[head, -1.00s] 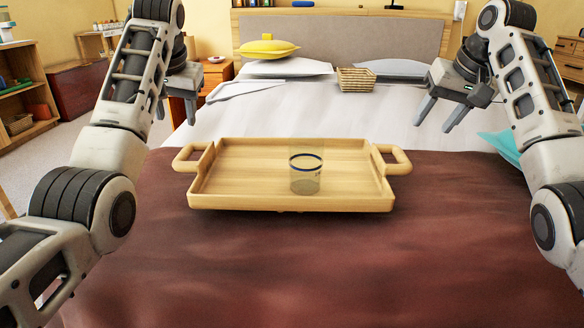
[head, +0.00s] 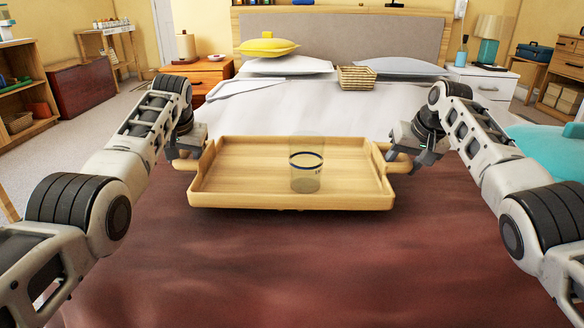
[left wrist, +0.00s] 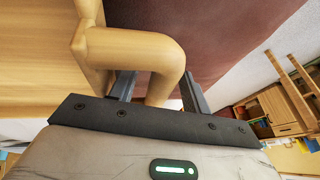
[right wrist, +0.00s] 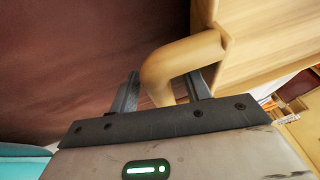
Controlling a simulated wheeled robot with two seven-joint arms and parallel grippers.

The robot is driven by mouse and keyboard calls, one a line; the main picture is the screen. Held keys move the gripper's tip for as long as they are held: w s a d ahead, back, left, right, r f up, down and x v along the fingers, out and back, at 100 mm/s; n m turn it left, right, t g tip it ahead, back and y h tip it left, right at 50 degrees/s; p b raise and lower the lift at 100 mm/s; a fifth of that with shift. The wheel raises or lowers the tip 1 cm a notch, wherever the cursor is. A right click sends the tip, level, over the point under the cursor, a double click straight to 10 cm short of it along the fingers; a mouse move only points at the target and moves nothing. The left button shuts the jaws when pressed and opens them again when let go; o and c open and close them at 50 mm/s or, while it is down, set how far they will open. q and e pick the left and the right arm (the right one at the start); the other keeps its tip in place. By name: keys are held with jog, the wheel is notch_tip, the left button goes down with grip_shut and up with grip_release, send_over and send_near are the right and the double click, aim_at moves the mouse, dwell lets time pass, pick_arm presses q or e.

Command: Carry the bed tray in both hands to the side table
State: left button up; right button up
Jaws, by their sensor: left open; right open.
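The wooden bed tray (head: 250,180) sits on the dark red bed cover, with a loop handle at each end. A clear glass with a dark blue band (head: 306,174) stands on it, right of the middle. My left gripper (head: 186,158) is at the left handle; in the left wrist view the open fingers (left wrist: 155,90) stand on either side of the handle (left wrist: 150,50). My right gripper (head: 408,160) is at the right handle; in the right wrist view its open fingers (right wrist: 163,92) straddle that handle (right wrist: 185,58). I cannot tell whether any finger touches wood.
Behind the tray are white bedding, a yellow pillow (head: 268,46) and a wicker basket (head: 357,78). A wooden nightstand (head: 203,72) stands back left, a white one (head: 482,82) back right. A teal cushion (head: 545,150) lies at right. The bed in front of the tray is clear.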

pick_arm(q)
jog(key=shift+w+f, duration=0.15)
jog(key=shift+f, duration=0.3)
pick_arm(e)
jog(key=shift+w+a+f, duration=0.1)
jog(key=shift+w+f, duration=0.05)
jog(key=shift+f, duration=0.3)
pick_arm(q)
grip_shut()
pick_arm(e)
grip_shut()
dwell(0.5)
pick_arm(q)
jog(key=shift+r, duration=0.25)
pick_arm(e)
jog(key=shift+r, duration=0.25)
